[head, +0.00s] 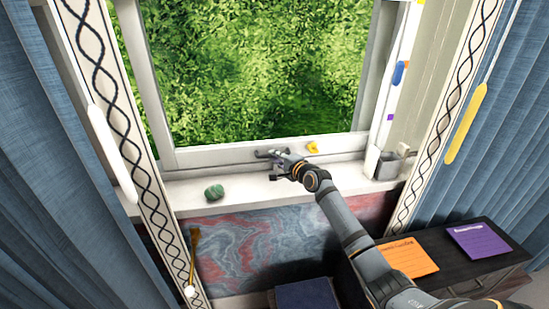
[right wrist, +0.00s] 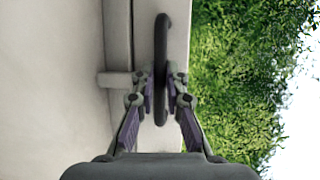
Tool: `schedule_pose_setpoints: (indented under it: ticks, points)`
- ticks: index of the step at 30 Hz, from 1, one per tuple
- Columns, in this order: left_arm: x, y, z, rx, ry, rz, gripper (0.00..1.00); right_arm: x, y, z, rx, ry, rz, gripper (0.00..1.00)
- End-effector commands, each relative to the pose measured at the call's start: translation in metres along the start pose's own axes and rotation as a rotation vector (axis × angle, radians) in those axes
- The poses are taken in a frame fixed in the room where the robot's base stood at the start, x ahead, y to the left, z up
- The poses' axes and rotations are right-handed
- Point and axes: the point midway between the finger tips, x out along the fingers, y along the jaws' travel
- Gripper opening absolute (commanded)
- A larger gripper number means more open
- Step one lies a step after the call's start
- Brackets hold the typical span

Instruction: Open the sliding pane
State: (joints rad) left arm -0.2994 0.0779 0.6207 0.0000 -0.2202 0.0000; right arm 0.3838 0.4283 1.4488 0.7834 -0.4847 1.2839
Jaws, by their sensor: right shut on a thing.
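The sliding pane (head: 236,153) is a pale framed window with green foliage behind its glass. A dark bar handle (right wrist: 162,60) is fixed on its lower rail; in the head view the handle (head: 264,152) shows just left of my gripper. My right gripper (head: 281,156) reaches the rail from the right. In the right wrist view its fingers (right wrist: 161,85) are shut on the handle, one on each side. The pane's frame (right wrist: 178,30) lies beside the foliage there. My left gripper is not in view.
A green stone (head: 214,191) lies on the white sill (head: 250,190) left of my gripper. A yellow object (head: 312,147) is close right of it. A grey cup (head: 388,165) stands at the sill's right end. Blue curtains (head: 40,180) hang at both sides.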

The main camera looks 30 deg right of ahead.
Motion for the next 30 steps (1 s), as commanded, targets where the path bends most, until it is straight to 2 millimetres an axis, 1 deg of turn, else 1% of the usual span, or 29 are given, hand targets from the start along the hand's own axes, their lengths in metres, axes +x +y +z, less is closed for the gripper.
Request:
schedule_pose_setpoints:
  ticks: [3, 4, 9, 17, 20, 23, 30]
  points:
    - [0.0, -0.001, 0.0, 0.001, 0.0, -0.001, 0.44, 0.0, 0.0, -0.001, -0.001, 0.001, 0.001, 0.0]
    - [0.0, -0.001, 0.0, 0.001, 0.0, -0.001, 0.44, 0.0, 0.0, -0.001, -0.001, 0.001, 0.001, 0.13]
    - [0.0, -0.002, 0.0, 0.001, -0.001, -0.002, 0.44, 0.0, 0.0, -0.001, -0.001, 0.001, 0.001, 0.36]
    - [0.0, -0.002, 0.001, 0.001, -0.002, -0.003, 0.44, 0.0, 0.001, -0.001, -0.001, 0.001, 0.001, 0.36]
    - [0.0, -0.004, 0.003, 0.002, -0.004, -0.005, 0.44, -0.003, 0.001, -0.001, -0.002, 0.002, 0.002, 0.36]
    - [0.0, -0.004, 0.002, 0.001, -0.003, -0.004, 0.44, -0.015, 0.001, -0.002, -0.005, 0.003, 0.002, 0.36]
    - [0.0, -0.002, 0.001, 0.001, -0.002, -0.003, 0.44, -0.057, 0.001, 0.0, -0.008, 0.0, 0.003, 0.36]
